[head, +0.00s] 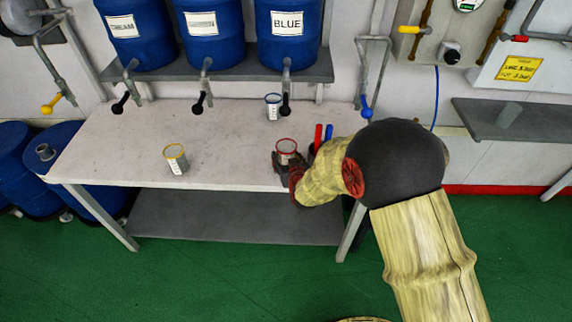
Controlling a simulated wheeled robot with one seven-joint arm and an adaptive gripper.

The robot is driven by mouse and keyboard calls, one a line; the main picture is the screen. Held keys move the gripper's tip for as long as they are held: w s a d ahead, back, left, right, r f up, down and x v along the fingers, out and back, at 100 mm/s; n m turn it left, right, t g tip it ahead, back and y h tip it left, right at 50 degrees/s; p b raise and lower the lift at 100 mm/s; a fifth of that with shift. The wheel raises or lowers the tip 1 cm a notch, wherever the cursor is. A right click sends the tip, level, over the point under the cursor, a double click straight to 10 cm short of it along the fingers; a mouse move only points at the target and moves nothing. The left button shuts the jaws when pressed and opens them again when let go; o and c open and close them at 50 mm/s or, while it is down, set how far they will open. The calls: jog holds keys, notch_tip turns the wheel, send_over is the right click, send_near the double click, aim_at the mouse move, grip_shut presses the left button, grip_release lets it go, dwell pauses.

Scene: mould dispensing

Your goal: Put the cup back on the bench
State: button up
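A clear cup with a red rim (287,147) is upright at the front right part of the bench (110,150). My gripper (284,162) is around its lower part and looks shut on it. The fingers hide the cup's base, so I cannot tell whether it touches the bench top. My arm reaches in from the right. A yellow-rimmed cup (175,159) stands on the bench to the left. A blue-rimmed cup (273,105) stands at the back, under the tap of the barrel labelled BLUE (288,48).
Blue and red upright items (318,135) stand close to the right of my gripper. Barrels with taps (207,97) sit on a shelf (230,68) above the bench's back. The bench middle is clear. A grey side shelf (485,118) is at right.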

jog(key=shift+f+b, duration=0.3)
jog(key=shift+f, duration=0.9)
jog(key=shift+f, duration=0.2)
jog(key=o, duration=1.3)
jog(key=shift+c, duration=0.2)
jog(key=shift+r, duration=0.1)
jog(key=shift+r, duration=0.2)
jog(key=p+v, duration=0.3)
jog(key=v, duration=0.9)
jog(key=shift+p, duration=0.4)
